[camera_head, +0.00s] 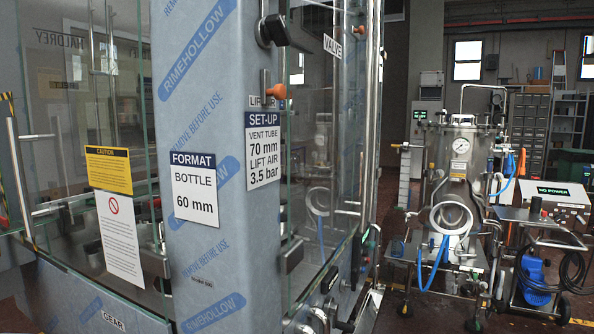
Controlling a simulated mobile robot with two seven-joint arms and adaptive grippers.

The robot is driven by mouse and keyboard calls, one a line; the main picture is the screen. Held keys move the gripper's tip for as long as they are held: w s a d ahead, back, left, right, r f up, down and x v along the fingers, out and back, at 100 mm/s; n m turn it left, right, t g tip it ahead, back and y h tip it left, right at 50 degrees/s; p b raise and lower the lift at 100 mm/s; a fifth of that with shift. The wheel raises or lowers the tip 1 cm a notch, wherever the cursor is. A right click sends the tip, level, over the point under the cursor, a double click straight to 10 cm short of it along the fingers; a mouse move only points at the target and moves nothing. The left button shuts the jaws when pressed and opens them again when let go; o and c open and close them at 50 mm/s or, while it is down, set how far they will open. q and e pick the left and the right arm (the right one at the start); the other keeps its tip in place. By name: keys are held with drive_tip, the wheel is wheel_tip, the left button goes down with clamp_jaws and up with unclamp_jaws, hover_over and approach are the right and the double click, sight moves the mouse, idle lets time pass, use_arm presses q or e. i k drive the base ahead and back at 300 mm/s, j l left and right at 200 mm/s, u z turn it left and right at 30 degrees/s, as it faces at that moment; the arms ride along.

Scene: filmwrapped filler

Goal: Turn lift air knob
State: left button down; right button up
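An orange knob (277,91) sticks out from the right part of the film-wrapped column (205,265). Beside it is a small label (257,101) reading "LIF", its remaining letters hidden behind the knob. Just below, a set-up sign (263,150) reads "VENT TUBE 70 mm, LIFT AIR 3.5 bar". Another small orange knob (359,29) is higher up to the right, near a label (332,46) reading "VALVE". Neither of my grippers is in view.
A black handle (275,30) juts out above the orange knob. Glass panels (315,150) flank the column. A format sign (195,189) hangs lower left. A steel tank unit (458,170) on wheels and a cart with hoses (540,240) stand to the right.

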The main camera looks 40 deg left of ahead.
sight(276, 31)
drive_tip(key=i+l+u, duration=0.15)
drive_tip(key=i+u, duration=0.2)
drive_tip(key=i+l+u, duration=0.25)
drive_tip(key=u, duration=1.35)
drive_tip(key=l+u, duration=0.1)
drive_tip(key=l, duration=0.75)
drive_tip(key=k+l+u, duration=0.15)
drive_tip(key=l, duration=0.7)
